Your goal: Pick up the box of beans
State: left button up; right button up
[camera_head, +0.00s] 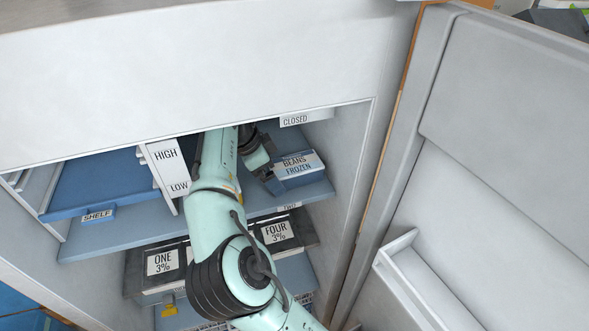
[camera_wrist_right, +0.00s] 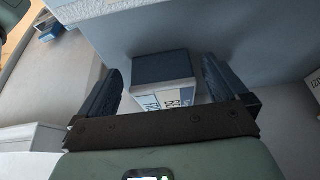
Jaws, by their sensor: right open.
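The box of beans (camera_head: 297,169) is blue and white, labelled "BEANS FROZEN", and sits at the right end of the blue upper shelf (camera_head: 130,232) inside the cabinet. In the right wrist view the box (camera_wrist_right: 164,70) lies between the two dark fingers of my right gripper (camera_wrist_right: 162,88). The fingers are open, with a gap visible on each side of the box. In the head view my right arm reaches into the cabinet, and its gripper (camera_head: 264,172) is beside the box's left side, partly hidden by the arm. My left gripper is not in view.
A white divider marked "HIGH" and "LOW" (camera_head: 168,172) stands left of my arm. A blue tray (camera_head: 100,183) is farther left. A lower shelf holds dark units labelled "ONE" (camera_head: 161,262) and "FOUR" (camera_head: 277,232). The cabinet door (camera_head: 490,150) stands open at right.

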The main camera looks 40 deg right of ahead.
aim_at(300, 163)
jog(key=d, duration=0.2)
jog(key=s+d, duration=0.1)
jog(key=d, duration=0.2)
jog(key=s+d, duration=0.1)
jog(key=d, duration=0.1)
jog(key=shift+d, duration=0.35)
jog(key=shift+d+f, duration=0.1)
jog(key=shift+f, duration=0.5)
jog(key=shift+f, duration=0.1)
jog(key=c, duration=1.2)
